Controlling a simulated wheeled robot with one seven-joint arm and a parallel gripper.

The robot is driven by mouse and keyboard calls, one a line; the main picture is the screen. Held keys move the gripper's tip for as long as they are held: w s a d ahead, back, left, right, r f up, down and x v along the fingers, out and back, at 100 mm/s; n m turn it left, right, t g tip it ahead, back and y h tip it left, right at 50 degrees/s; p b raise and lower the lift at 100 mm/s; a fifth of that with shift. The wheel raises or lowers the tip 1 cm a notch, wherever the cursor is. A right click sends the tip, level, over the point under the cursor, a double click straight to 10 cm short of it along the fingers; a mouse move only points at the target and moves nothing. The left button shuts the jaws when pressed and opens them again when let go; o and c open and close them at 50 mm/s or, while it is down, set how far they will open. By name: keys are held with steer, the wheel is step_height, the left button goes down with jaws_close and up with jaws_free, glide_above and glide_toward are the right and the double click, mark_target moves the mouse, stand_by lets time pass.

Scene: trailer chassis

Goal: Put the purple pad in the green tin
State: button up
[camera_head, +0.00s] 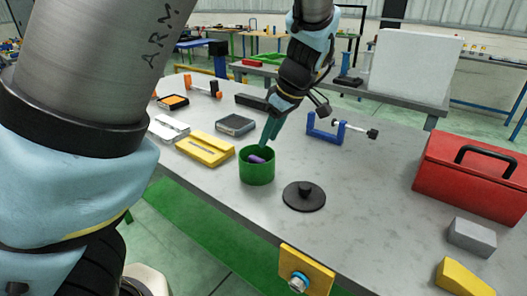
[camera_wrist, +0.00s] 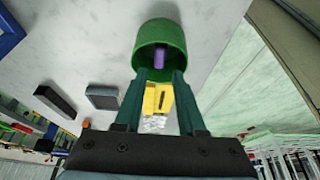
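The green tin (camera_head: 257,174) stands open on the grey table near its front edge. The purple pad (camera_head: 256,159) lies inside the tin, partly hidden by its wall. My gripper (camera_head: 265,141) points down above the tin's back right rim, with its fingertips close to the opening. In the wrist view, my gripper's green fingers (camera_wrist: 159,76) are apart with nothing held between them. The tin (camera_wrist: 161,33) and the purple pad (camera_wrist: 159,57) show just beyond the fingertips there.
A black lid with a knob (camera_head: 304,197) lies right of the tin. A yellow case (camera_head: 205,149) and a dark grey box (camera_head: 235,125) lie to its left and behind. A blue clamp (camera_head: 326,130) and a red toolbox (camera_head: 470,180) stand to the right. Bare tabletop lies between them.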

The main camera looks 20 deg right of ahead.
steer(key=w+a+f+m+g+h, duration=0.1)
steer(key=w+a, duration=0.1)
steer(key=a, duration=0.6)
steer(key=w+a+f+m+g, duration=0.1)
steer(key=w+a+m+g, duration=0.1)
steer(key=a, duration=0.6)
steer(key=s+a+m+h, duration=0.1)
steer(key=s+a+m, duration=0.3)
steer(key=a, duration=1.2)
steer(key=shift+s+a+f+t, duration=0.15)
steer(key=shift+f+t, duration=0.15)
steer(key=shift+f, duration=0.1)
